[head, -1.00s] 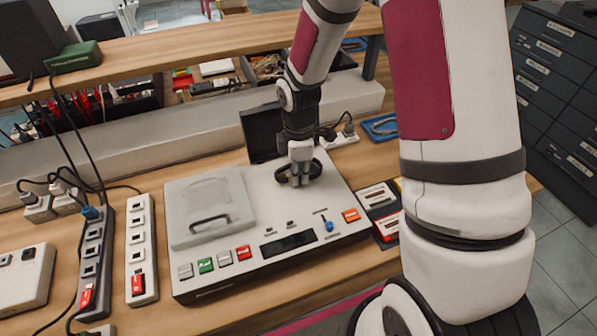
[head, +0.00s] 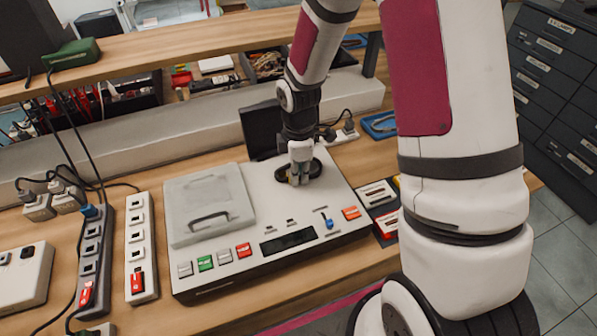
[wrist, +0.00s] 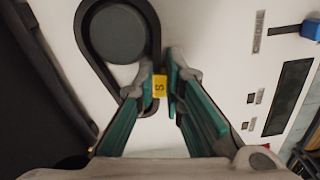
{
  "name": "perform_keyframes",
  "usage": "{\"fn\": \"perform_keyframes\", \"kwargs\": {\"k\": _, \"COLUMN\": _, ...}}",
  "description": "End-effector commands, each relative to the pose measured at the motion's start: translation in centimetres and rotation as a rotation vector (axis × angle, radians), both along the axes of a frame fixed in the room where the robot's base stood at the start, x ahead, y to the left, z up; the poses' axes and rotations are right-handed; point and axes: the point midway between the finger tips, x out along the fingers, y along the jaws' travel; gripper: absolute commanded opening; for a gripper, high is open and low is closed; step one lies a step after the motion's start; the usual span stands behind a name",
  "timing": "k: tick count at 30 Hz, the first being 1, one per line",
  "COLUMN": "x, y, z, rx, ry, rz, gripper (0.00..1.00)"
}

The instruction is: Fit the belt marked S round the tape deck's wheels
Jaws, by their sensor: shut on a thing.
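The tape deck (head: 262,205) is a pale box on the bench, its grey lid (head: 210,208) at the left and buttons along the front. My gripper (head: 300,180) reaches down onto its right rear top. In the wrist view my gripper (wrist: 162,62) is shut on the belt's yellow tag (wrist: 159,85), marked S. The black belt (wrist: 85,48) runs from the tag around a large grey wheel (wrist: 118,34) in a teardrop loop. I cannot tell if it sits fully down on the wheel. A second wheel is not clearly visible; the fingers may hide it.
A blue slider (head: 329,224) and a dark display (head: 288,243) lie in front of my gripper. A dark upright panel (head: 261,130) stands behind the deck. Power strips (head: 140,245) lie to the left, and a tray with red items (head: 380,205) to the right.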

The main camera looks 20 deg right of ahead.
Motion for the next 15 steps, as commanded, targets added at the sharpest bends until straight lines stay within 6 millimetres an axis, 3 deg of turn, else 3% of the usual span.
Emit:
{"fn": "perform_keyframes", "kwargs": {"k": 1, "x": -0.01, "y": 0.0, "z": 0.0, "rx": 0.0, "ry": 0.0, "rz": 0.0, "gripper": 0.0}}
{"fn": "perform_keyframes", "kwargs": {"k": 3, "x": -0.01, "y": 0.0, "z": 0.0, "rx": 0.0, "ry": 0.0, "rz": 0.0, "gripper": 0.24}}
{"fn": "perform_keyframes", "kwargs": {"k": 5, "x": -0.01, "y": 0.0, "z": 0.0, "rx": 0.0, "ry": 0.0, "rz": 0.0, "gripper": 0.33}}
{"fn": "perform_keyframes", "kwargs": {"k": 15, "x": 0.1, "y": -0.08, "z": 0.21, "rx": -0.001, "ry": -0.003, "rz": -0.001, "gripper": 0.33}}
